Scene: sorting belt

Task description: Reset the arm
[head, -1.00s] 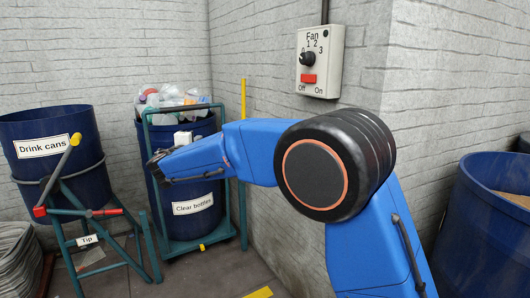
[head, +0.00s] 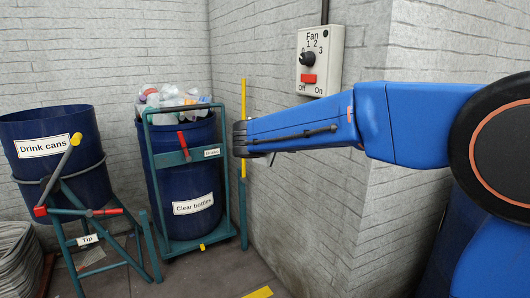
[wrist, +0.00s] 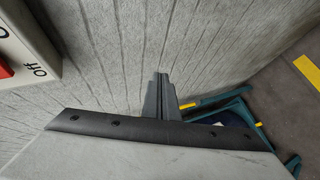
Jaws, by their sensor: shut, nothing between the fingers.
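My blue arm reaches in from the right in the head view. Its dark end (head: 240,139) stands in front of the wall, just right of the green trolley. In the wrist view my gripper (wrist: 161,88) shows as two grey fingers lying together, with nothing between them. It appears clear of the wall and the trolley, though the exact gap is hard to judge.
The fan switch box (head: 319,60) is on the wall above my forearm, its edge also in the wrist view (wrist: 27,50). A clear bottles bin (head: 184,180) stands in the green trolley (head: 243,205) with a red-handled brake lever (head: 184,146). A drink cans bin (head: 48,127) is left.

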